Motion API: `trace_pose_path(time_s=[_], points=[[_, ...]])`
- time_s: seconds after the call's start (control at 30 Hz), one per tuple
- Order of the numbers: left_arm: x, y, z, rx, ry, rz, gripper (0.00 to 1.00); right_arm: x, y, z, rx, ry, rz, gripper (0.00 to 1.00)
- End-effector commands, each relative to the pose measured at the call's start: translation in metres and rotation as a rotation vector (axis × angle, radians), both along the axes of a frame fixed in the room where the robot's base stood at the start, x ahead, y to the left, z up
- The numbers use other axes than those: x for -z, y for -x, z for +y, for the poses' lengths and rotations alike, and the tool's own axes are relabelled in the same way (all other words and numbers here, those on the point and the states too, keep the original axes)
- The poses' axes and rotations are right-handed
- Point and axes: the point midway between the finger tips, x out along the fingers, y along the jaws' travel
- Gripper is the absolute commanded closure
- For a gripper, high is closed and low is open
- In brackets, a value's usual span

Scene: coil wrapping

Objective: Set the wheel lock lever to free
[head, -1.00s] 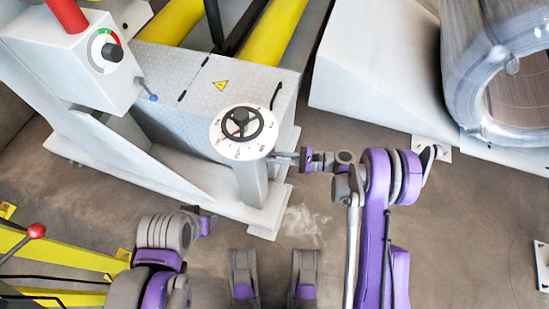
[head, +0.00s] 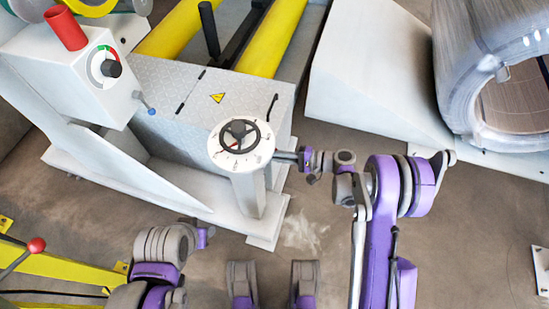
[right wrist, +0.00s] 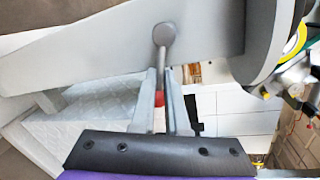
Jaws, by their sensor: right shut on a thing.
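The wheel lock lever (right wrist: 161,60) shows in the right wrist view as a grey rod with a round pivot on a pale column and a red tip. My right gripper (right wrist: 164,76) is shut on this lever, one finger on each side of the rod, with the red tip between the fingers. In the head view my right gripper (head: 286,157) reaches in from the right, just below the black handwheel (head: 239,134) and its white dial; the lever is hidden or too small there. My left gripper (head: 205,236) is low left, away from the column; its jaws are unclear.
A white control box (head: 80,70) with a red handle and a gauge stands upper left. A small blue-tipped lever (head: 150,108) sticks out beside it. Yellow rollers (head: 268,38) lie behind. A wrapped coil (head: 470,75) is upper right. A red-knobbed lever (head: 36,245) is lower left.

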Motion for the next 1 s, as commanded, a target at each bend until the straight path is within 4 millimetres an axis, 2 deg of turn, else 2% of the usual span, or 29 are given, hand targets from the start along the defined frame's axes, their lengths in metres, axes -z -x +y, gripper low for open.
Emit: trace_pose_path(time_s=[0.4, 1.0], points=[[-0.003, 0.001, 0.0, 0.0, 0.0, 0.0, 0.5, -0.013, -0.001, -0.001, 0.001, 0.079, -0.246, 1.0], [-0.004, 0.001, 0.0, 0.0, 0.0, -0.001, 0.5, -0.016, -0.002, -0.001, 0.002, 0.1, -0.311, 1.0]])
